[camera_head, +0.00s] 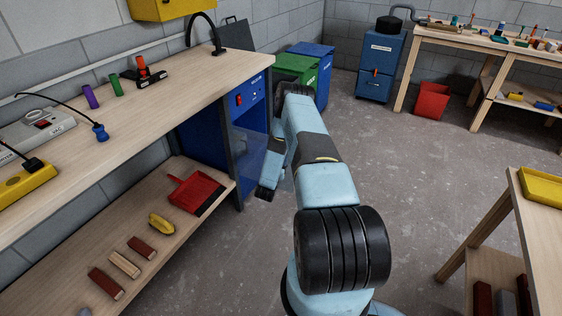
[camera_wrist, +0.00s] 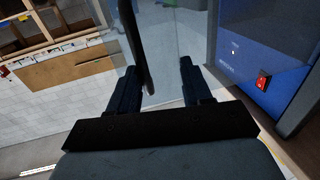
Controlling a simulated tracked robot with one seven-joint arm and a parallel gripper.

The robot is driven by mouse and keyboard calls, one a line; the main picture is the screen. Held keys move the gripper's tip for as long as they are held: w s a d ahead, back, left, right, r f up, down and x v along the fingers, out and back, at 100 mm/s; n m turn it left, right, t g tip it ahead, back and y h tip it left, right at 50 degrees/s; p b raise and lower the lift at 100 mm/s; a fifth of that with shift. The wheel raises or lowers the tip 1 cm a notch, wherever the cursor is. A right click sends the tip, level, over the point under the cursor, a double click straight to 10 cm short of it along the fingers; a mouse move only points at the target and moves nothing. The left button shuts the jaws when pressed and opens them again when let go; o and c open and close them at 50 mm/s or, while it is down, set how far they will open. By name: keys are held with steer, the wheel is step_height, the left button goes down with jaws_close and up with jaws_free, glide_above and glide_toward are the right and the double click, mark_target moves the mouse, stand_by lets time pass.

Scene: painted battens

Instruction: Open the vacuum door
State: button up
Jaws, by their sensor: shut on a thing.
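The blue vacuum cabinet (camera_head: 250,100) stands under the right end of the long workbench, with a red switch on its upper panel. Its clear door (camera_head: 247,150) is below that panel and seems to stand out at an angle; how far I cannot tell. My gripper (camera_head: 267,190) is low beside the door. In the wrist view a dark upright handle (camera_wrist: 143,50) lies between the fingers of my gripper (camera_wrist: 158,78), next to the clear pane. The gripper is shut on this handle; the exact contact is partly hidden. The cabinet front (camera_wrist: 245,55) shows at right.
The workbench (camera_head: 130,105) and its lower shelf, with a red dustpan (camera_head: 196,193), are at left. Green (camera_head: 295,68) and blue (camera_head: 318,62) bins stand behind my arm. A table (camera_head: 540,205) is at lower right. The floor (camera_head: 400,150) between is clear.

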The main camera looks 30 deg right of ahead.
steer(key=shift+a+r, duration=0.1)
steer(key=shift+a, duration=0.05)
steer(key=v, duration=1.3)
steer(key=shift+s+a, duration=0.2)
steer(key=shift+s, duration=0.05)
